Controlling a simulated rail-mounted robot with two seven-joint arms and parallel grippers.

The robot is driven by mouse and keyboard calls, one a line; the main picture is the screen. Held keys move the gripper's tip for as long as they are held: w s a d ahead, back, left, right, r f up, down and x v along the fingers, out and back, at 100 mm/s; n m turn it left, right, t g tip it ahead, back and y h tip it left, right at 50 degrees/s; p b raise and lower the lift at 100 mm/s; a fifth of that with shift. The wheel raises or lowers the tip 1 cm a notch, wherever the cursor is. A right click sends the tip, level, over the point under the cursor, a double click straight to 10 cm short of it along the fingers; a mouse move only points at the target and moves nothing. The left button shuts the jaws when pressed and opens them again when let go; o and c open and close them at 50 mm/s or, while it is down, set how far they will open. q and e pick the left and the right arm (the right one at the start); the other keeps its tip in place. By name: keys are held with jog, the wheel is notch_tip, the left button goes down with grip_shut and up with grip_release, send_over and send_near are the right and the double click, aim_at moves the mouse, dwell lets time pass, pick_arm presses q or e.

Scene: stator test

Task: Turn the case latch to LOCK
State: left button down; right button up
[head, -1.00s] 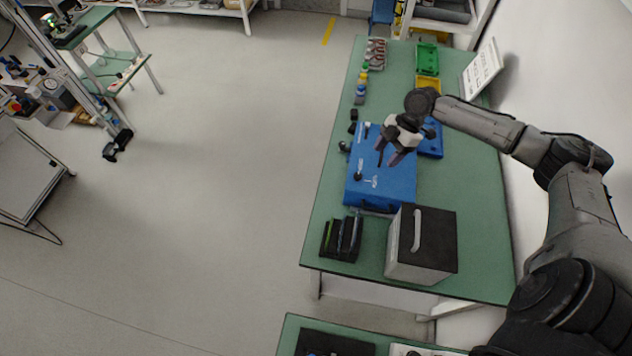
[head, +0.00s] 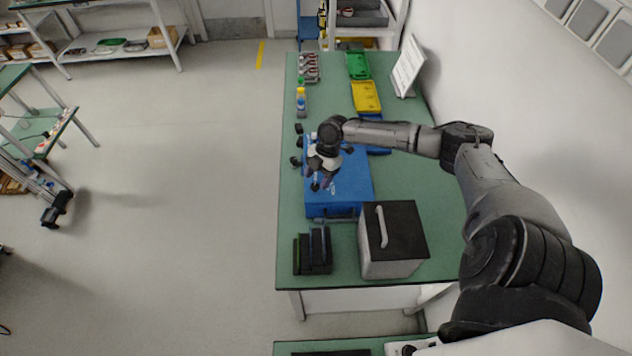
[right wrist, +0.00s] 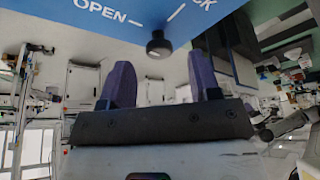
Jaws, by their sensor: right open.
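The blue case (head: 352,188) lies on the green bench in the head view. Its blue face with the word OPEN and the end of a second word, "CK", fills the top of the right wrist view (right wrist: 60,14). The latch, a black round knob (right wrist: 158,46), sticks out from that face between the two labels. My right gripper (head: 322,182) is over the left part of the case. In the right wrist view its two purple fingers (right wrist: 161,80) are apart and empty, one either side of the knob's line, apparently short of it. My left gripper is not in view.
A grey box with a black top and handle (head: 392,240) and a black rack (head: 312,252) stand in front of the case. Bottles (head: 301,98), a green bin (head: 358,66) and a yellow bin (head: 366,97) are farther back. The bench (head: 425,180) is clear right of the case.

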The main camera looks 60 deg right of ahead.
aim_at(315, 192)
jog(key=shift+x, duration=1.2)
jog(key=shift+c, duration=0.3)
jog(key=c, duration=0.9)
jog(key=shift+r+m+p, duration=0.2)
jog(key=shift+m+p, duration=0.2)
jog(key=shift+p, duration=0.4)
jog(key=m+t+h+p, duration=0.1)
jog(key=m+p, duration=0.3)
jog(key=p, duration=0.1)
jog(key=m+t+h+p, duration=0.1)
jog(key=m+p, duration=0.4)
jog(key=p, duration=0.1)
jog(key=m+t+h+p, duration=0.1)
jog(key=m+h+p, duration=0.1)
jog(key=m+p, duration=0.2)
jog(key=shift+s+a+r+m+p, duration=0.15)
jog(key=shift+a+m+p, duration=0.25)
jog(key=shift+p, duration=0.7)
jog(key=shift+m+h+p, duration=0.4)
jog(key=shift+m+p, duration=0.6)
jog(key=shift+f+m+h+p, duration=0.25)
jog(key=shift+m+h+p, duration=0.05)
jog(key=shift+m+p, duration=0.3)
